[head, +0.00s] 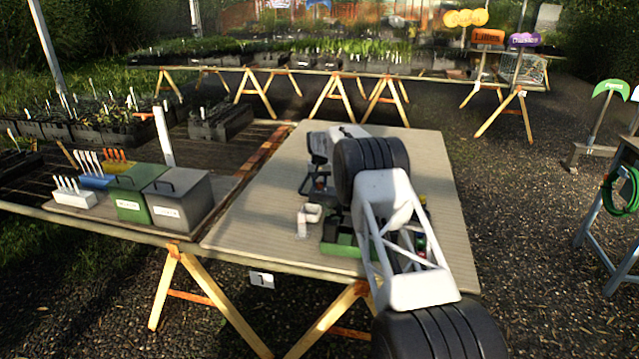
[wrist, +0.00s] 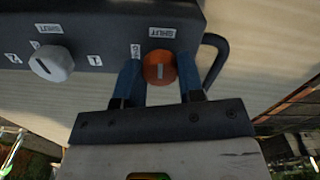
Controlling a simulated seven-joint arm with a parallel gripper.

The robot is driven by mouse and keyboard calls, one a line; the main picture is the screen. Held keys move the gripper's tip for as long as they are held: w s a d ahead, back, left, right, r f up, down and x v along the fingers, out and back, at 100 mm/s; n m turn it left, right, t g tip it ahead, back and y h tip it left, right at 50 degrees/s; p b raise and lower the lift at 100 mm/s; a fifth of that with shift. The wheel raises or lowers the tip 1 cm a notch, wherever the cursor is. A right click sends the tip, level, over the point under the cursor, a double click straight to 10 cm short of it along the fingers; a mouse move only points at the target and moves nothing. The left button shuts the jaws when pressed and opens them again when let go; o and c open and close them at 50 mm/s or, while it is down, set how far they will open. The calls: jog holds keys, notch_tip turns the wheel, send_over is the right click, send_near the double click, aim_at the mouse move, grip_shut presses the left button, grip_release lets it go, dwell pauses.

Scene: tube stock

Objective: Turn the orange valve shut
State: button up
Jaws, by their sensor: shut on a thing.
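The orange valve (wrist: 159,68) is a round knob with a pale mark that runs roughly up and down in the wrist view. It sits on a dark box (wrist: 105,30), below a white SHUT label (wrist: 162,32). A second label (wrist: 135,51) lies to its left, partly behind a finger. My gripper (wrist: 160,82) has its two blue fingers on either side of the orange valve and is shut on it. In the head view my arm hides the valve.
A dark curved pipe (wrist: 215,60) is close to the right finger. In the head view, green and grey bins (head: 178,200) stand left of the tabletop (head: 250,215).

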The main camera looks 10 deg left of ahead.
aim_at(319, 183)
jog(key=shift+m, duration=0.5)
jog(key=o, duration=0.9)
jog(key=shift+r, duration=3.9)
